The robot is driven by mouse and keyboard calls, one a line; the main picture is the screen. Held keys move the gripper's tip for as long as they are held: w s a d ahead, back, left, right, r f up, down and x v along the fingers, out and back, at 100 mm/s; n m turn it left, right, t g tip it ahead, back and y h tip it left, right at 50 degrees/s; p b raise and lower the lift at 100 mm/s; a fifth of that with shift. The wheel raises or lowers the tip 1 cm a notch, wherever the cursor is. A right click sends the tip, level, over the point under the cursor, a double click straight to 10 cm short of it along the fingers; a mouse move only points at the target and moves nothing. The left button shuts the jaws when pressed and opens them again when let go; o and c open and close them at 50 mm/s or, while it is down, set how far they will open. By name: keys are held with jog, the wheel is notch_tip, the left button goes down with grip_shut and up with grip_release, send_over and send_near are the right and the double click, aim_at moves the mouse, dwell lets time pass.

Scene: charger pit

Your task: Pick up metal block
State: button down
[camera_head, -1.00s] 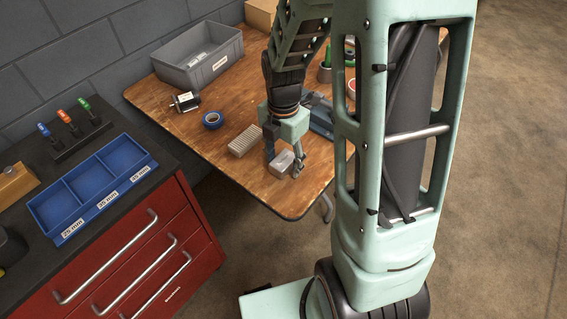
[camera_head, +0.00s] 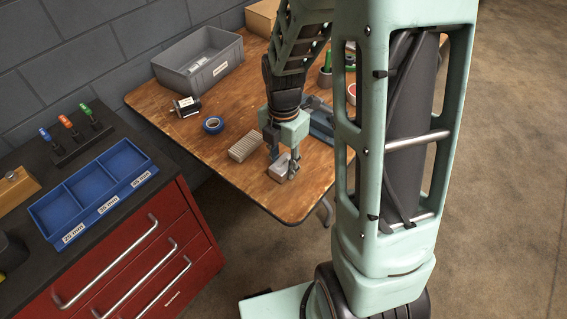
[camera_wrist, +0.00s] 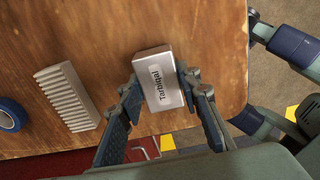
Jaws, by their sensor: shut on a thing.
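The metal block (camera_head: 279,170) is a small silver-grey box near the front corner of the wooden table. The wrist view shows its top with a white label reading something like "Tarbiqai" (camera_wrist: 158,79). My gripper (camera_head: 283,164) points down over the block with its fingers on two opposite sides. In the wrist view, the fingertips of my gripper (camera_wrist: 160,76) close on the block's left and right sides. The block appears to rest on the tabletop. One finger partly hides it in the head view.
A ribbed pale block (camera_head: 244,148) and a roll of blue tape (camera_head: 213,125) lie left of the block. A grey bin (camera_head: 190,72) stands at the back. The wooden table (camera_head: 200,147) has a near edge just below the block. A blue tray (camera_head: 92,190) sits on the red cabinet.

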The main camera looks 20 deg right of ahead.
aim_at(284, 163)
jog(key=shift+r+p, duration=0.3)
jog(key=shift+r, duration=0.3)
notch_tip(284, 163, up, 2)
jog(key=shift+r+p, duration=0.1)
jog(key=shift+p, duration=0.8)
jog(key=s+d+r+p, duration=0.7)
jog(key=s+r+p, duration=0.2)
jog(key=s, duration=0.2)
jog(key=shift+s+d, duration=0.35)
jog(key=shift+r, duration=0.1)
